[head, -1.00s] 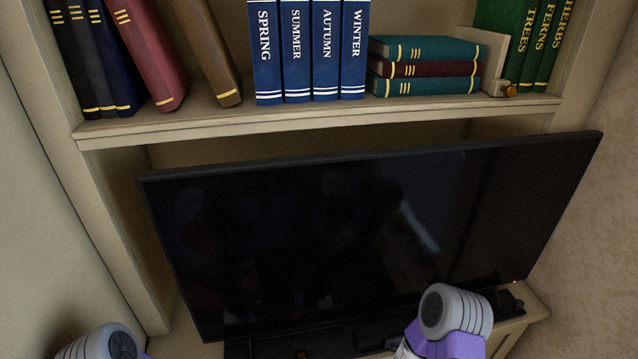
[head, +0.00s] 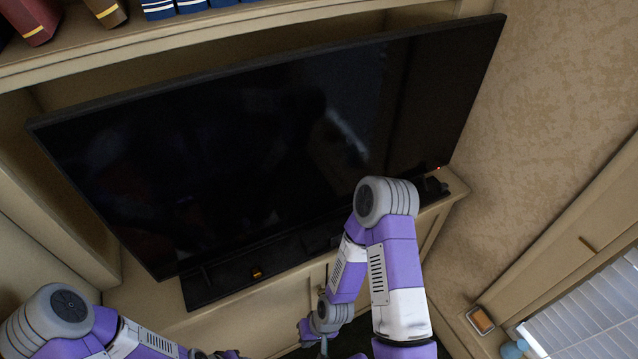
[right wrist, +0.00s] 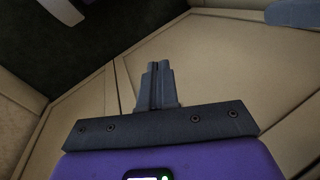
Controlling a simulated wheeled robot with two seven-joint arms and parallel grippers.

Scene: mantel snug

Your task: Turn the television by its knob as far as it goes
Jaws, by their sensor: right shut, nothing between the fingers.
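The large black television (head: 250,150) stands on a black base (head: 205,285) on the cabinet, its screen dark. My right gripper (head: 304,329) is low in the head view, below the base and in front of the cabinet, apart from the television. In the right wrist view its fingers (right wrist: 157,85) are shut together with nothing between them. My left arm enters at the lower left; its gripper is not clearly visible at the bottom edge.
A shelf (head: 200,42) with books runs above the television. The cabinet front (head: 290,302) is below it. A patterned wall (head: 540,120) and a window with blinds (head: 590,310) are at the right. Dark floor (right wrist: 60,60) shows in the right wrist view.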

